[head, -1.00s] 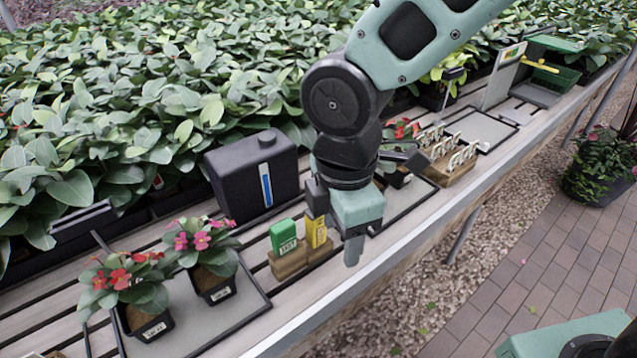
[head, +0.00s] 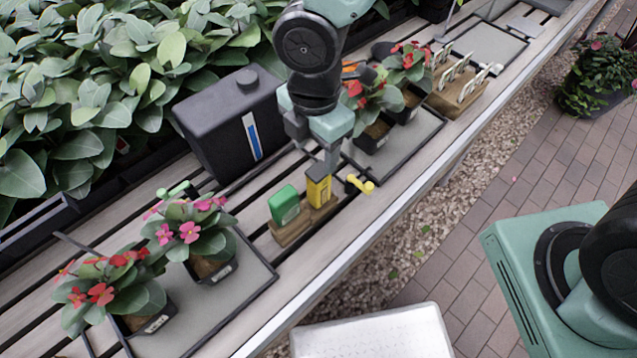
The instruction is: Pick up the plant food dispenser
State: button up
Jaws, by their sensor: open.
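A yellow dispenser with a dark cap (head: 319,190) stands upright in a small wooden holder (head: 297,232). A green container (head: 284,205) stands in the same holder, just left of it. Their labels are too small to read, so I cannot tell for sure which one is the plant food dispenser. My gripper (head: 318,152) points down, open and empty, right above and behind the yellow dispenser's cap. One finger overlaps the area beside the cap; I cannot tell whether it touches.
A black jug (head: 230,125) with a blue stripe stands close behind left. Potted flowers (head: 205,240) on a tray are at left; more (head: 370,105) stand at right. A wooden rack (head: 460,98) holds white tags. A yellow-knobbed item (head: 360,184) lies near the bench edge.

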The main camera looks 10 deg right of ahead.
aim_at(315, 169)
notch_tip(315, 169, down, 5)
jog(key=shift+r, duration=0.2)
jog(key=shift+s+d+f, duration=0.15)
jog(key=shift+f, duration=1.2)
jog(key=shift+s+d+f, duration=0.1)
jog(key=shift+d+f, duration=0.05)
jog(key=shift+f, duration=1.15)
jog(key=c, duration=1.2)
